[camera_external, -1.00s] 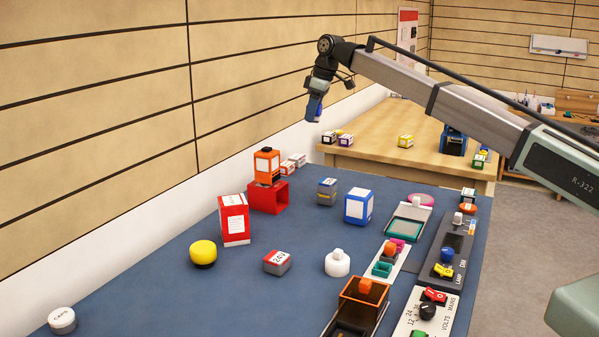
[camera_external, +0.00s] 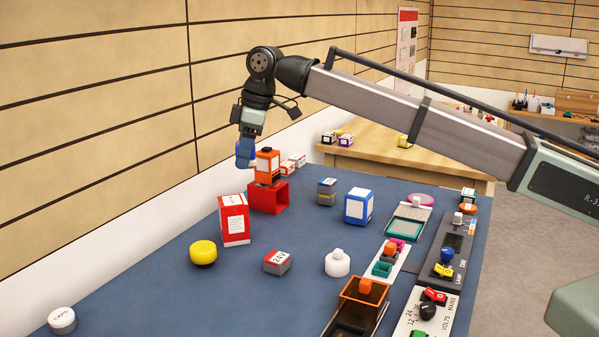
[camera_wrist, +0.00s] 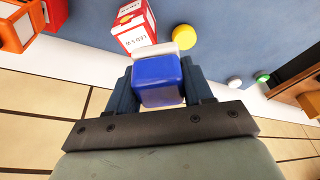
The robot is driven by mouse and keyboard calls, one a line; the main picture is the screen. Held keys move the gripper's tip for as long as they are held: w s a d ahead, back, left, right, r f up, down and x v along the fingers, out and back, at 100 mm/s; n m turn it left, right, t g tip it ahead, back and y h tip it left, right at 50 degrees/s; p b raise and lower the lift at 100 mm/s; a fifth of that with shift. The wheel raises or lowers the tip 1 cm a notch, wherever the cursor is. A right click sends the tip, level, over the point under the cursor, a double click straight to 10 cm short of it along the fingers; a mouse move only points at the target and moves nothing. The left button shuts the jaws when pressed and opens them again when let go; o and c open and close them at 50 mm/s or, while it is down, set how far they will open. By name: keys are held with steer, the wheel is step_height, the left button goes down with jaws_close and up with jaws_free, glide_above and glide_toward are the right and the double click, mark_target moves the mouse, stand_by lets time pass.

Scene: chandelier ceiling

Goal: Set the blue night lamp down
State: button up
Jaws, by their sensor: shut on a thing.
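My gripper (camera_external: 246,150) is shut on the blue night lamp. In the wrist view the lamp (camera_wrist: 158,84) is a rounded blue block with a white end, held between the two dark fingers. In the external view the lamp is hard to tell from the fingers. The gripper points down, in the air near the wall-side edge of the blue table (camera_external: 140,290). It appears just left of an orange lantern (camera_external: 267,163) on a red stand (camera_external: 282,197); whether they touch cannot be told.
A red and white box (camera_external: 234,220) stands just in front of the red stand. A yellow round thing (camera_external: 203,252) and a grey-red box (camera_external: 277,262) are nearer. A blue and white box (camera_external: 358,206) is to the right. The table's left front is mostly clear.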

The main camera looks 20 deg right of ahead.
steer(key=n, duration=0.2)
glide_above(227, 303)
steer(key=d, duration=0.1)
steer(key=shift+g, duration=0.3)
steer(key=shift+f, duration=10.55)
steer(key=shift+f, duration=0.1)
steer(key=o, duration=1)
steer(key=shift+o, duration=0.2)
steer(key=v, duration=1.2)
steer(key=shift+d, duration=0.1)
